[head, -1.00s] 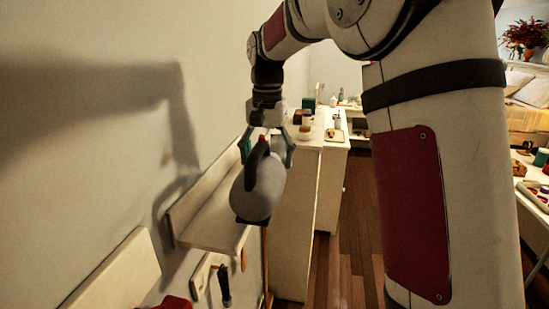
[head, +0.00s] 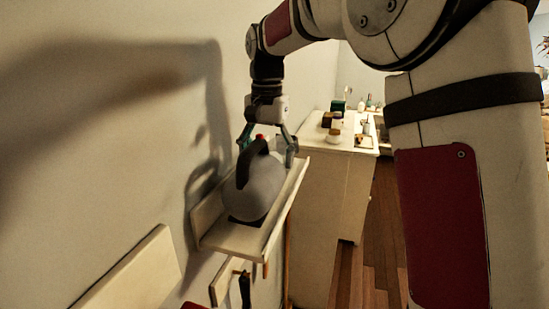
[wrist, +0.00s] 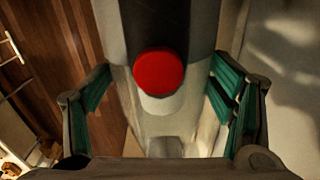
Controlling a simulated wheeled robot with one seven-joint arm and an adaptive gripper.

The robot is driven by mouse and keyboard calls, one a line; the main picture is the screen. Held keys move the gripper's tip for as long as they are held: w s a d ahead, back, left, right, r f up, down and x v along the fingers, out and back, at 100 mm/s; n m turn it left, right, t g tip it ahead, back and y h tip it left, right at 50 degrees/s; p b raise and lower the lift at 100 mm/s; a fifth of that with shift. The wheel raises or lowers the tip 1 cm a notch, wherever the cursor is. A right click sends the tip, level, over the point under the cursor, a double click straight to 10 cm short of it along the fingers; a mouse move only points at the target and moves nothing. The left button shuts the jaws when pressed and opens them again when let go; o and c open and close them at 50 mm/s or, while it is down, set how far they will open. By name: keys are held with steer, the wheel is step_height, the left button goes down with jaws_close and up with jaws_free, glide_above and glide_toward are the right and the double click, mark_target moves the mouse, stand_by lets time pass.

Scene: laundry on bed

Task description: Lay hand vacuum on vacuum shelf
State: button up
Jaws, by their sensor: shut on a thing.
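The hand vacuum (head: 268,190) has a rounded grey body, a black handle and a red button. My gripper (head: 266,147) is shut on its upper part from above. In the wrist view the red button (wrist: 160,72) shows between the teal-padded fingers of my gripper (wrist: 165,100). The vacuum shelf (head: 222,239) is a cream wall shelf with a back board and a raised front lip. The vacuum appears within the shelf's outline, between back board and lip, its dark underside low over the shelf board. I cannot tell whether it touches.
A second cream shelf (head: 135,275) is on the wall at the lower left. Below the vacuum shelf hangs a dark-handled tool (head: 244,288). A cream cabinet (head: 323,220) with small items on top stands behind to the right. The wooden floor (head: 378,240) is clear there.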

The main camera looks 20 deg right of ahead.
steer(key=shift+w+a, duration=0.3)
steer(key=shift+a, duration=0.05)
steer(key=shift+f, duration=1.25)
steer(key=o, duration=2)
steer(key=shift+s, duration=0.1)
steer(key=shift+o, duration=0.2)
steer(key=shift+f, duration=0.15)
